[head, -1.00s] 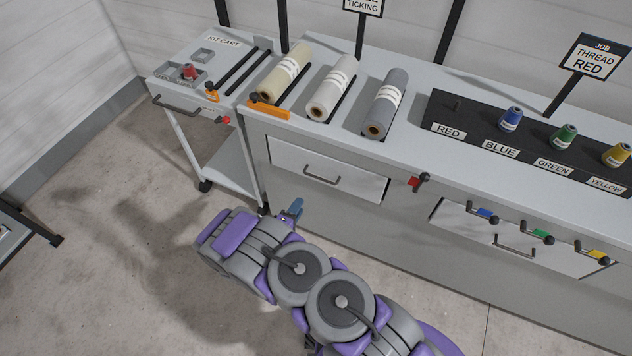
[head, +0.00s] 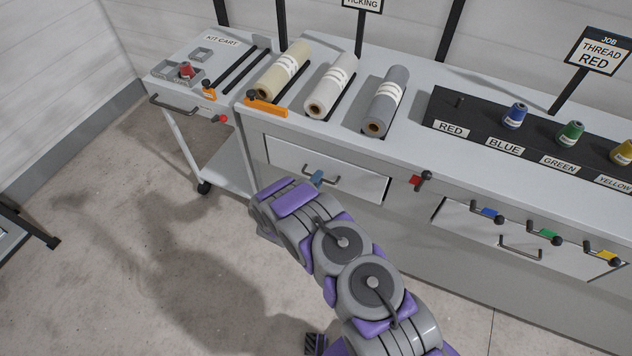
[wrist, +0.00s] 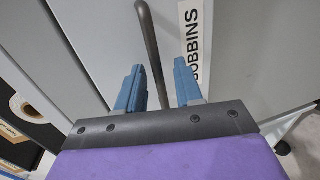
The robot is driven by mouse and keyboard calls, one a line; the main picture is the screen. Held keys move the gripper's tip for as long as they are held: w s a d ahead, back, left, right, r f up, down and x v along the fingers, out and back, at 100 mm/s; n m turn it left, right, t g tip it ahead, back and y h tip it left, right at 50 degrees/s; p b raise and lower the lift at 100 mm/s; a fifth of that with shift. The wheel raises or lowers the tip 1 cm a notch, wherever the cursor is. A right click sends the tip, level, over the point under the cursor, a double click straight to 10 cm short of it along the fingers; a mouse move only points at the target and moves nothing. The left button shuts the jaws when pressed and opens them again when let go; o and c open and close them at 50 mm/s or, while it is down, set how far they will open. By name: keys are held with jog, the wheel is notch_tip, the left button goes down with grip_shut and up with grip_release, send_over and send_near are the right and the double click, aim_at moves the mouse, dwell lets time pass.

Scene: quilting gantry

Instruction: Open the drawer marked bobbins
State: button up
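The drawer (head: 355,182) is the left one under the worktop, and its front looks closed. The wrist view shows the label BOBBINS (wrist: 193,45) on its front, beside the dark bar handle (wrist: 149,45). In the head view the handle (head: 338,183) hangs across the drawer's middle. My gripper (head: 318,177) is at the handle's left part. In the wrist view my gripper (wrist: 158,68) is open, with one blue finger on each side of the bar. I cannot tell whether either finger touches it. The label cannot be read in the head view.
Red (head: 421,181), blue (head: 487,214), green (head: 544,235) and yellow (head: 602,253) levers stick out from the bench front. Another drawer handle (head: 520,250) is at the right. The kit cart (head: 222,60) stands left of the bench. Fabric rolls (head: 331,88) lie on the worktop.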

jog(key=shift+a, duration=0.1)
jog(key=c, duration=0.6)
grip_shut()
jog(key=shift+s+d+f, duration=0.1)
jog(key=shift+d+f, duration=0.05)
jog(key=shift+d, duration=0.1)
dwell(0.6)
